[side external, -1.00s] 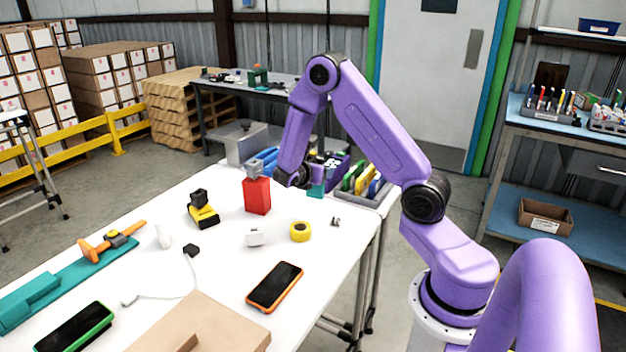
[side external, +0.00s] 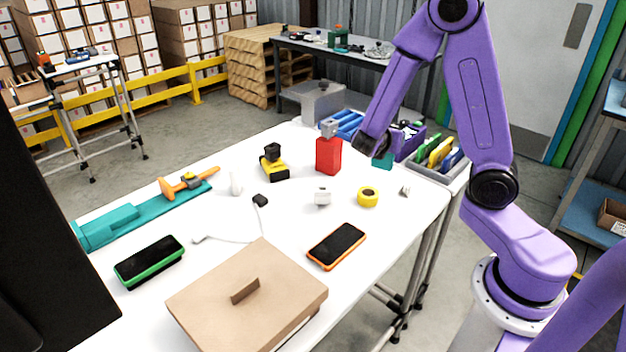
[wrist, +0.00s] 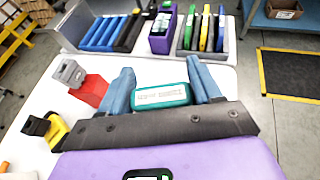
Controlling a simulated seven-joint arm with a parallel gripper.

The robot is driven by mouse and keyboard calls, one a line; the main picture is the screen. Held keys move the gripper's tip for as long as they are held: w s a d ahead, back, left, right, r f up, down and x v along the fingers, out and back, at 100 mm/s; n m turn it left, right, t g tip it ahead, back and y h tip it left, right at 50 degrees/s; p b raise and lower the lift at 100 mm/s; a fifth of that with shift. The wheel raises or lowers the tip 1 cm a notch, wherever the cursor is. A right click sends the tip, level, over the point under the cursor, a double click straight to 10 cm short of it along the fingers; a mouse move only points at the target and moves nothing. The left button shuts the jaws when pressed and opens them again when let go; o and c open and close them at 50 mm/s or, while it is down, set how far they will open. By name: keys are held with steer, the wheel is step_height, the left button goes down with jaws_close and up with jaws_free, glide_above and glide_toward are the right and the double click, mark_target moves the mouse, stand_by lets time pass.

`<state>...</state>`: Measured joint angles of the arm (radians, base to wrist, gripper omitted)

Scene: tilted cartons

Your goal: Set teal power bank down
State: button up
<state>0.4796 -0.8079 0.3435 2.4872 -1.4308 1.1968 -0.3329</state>
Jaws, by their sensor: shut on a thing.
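The teal power bank (wrist: 162,95) sits between the blue-grey fingers of my gripper (wrist: 164,88) in the wrist view. My gripper is shut on it. In the side view the power bank (side external: 383,161) shows as a small teal patch beneath my wrist, right of the red box-shaped item (side external: 328,156). It is near the far right end of the white table (side external: 290,215). I cannot tell whether its underside touches the table. My arm hides part of it.
A yellow tape roll (side external: 368,196), orange-edged phone (side external: 337,246) and cardboard carton (side external: 215,300) lie nearer.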

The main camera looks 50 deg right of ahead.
steer(key=w+a+n+t+y, duration=0.3)
steer(key=w+a+n+t, duration=0.35)
steer(key=a, duration=0.75)
steer(key=shift+m+g, duration=0.55)
steer(key=shift+w+f, duration=2.1)
steer(key=shift+w, duration=0.45)
steer(key=shift+w+f, duration=2.15)
steer(key=shift+w, duration=0.4)
steer(key=shift+w+f, duration=2.1)
steer(key=shift+w, duration=0.45)
steer(key=shift+f, duration=0.15)
steer(key=o, duration=1.2)
